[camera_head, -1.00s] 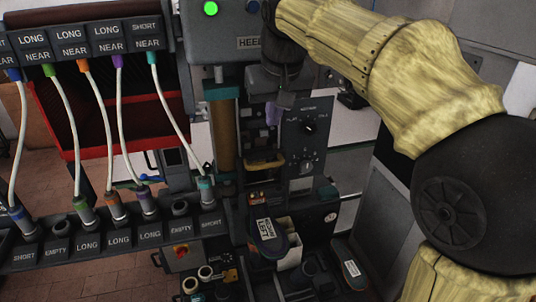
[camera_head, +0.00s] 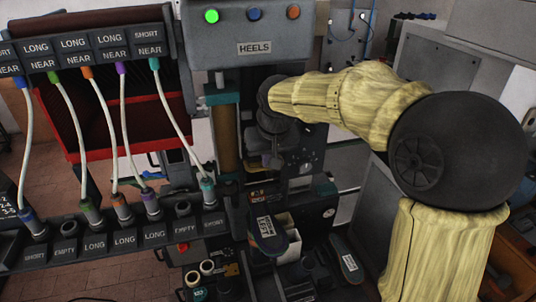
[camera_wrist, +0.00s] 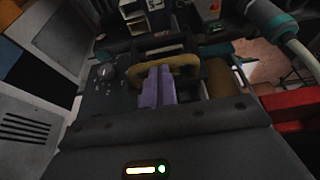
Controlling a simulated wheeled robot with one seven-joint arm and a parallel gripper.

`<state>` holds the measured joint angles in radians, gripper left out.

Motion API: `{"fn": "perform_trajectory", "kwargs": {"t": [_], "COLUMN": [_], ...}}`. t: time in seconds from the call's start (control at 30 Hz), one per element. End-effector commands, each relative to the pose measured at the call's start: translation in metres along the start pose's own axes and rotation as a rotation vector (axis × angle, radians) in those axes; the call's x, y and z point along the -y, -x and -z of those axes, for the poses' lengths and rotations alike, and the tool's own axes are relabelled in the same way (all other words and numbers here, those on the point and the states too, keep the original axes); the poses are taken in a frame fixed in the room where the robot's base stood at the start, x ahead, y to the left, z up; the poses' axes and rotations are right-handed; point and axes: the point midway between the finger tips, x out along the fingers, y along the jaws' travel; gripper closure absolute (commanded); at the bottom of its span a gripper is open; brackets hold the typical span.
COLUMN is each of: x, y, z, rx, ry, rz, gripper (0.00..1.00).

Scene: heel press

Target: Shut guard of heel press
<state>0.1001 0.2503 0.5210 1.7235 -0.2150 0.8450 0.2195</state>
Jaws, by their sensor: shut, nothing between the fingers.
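The heel press (camera_head: 250,62) is a dark grey machine with a "HEELS" label, in the middle of the head view. A curved tan handle (camera_wrist: 182,62), apparently the guard's, shows in the wrist view. In the head view, my wrist and gripper hide that area, and I cannot make out the guard's full outline or how far it stands open. My gripper (camera_wrist: 158,70) has purple fingers, shut and empty. The fingertips are at the handle's middle in the wrist view; whether they touch it I cannot tell. In the head view, my gripper is in front of the press.
A rack of cables (camera_head: 100,240) with labelled sockets stands close on the left, beside a red-edged panel. A dial (camera_wrist: 105,72) is beside the handle. A labelled shoe (camera_head: 266,232) sits below the press. A grey cabinet (camera_head: 440,75) stands at right.

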Motion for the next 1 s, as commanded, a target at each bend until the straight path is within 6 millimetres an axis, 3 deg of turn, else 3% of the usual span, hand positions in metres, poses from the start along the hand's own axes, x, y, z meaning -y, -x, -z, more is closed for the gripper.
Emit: {"fn": "perform_trajectory", "kwargs": {"t": [0.37, 1.0], "x": [0.0, 0.001], "y": [-0.005, -0.086], "z": [-0.002, -0.033], "rx": [0.0, 0.002], "ry": [0.0, 0.002], "rz": [0.0, 0.001], "gripper": [1.0, 1.0]}}
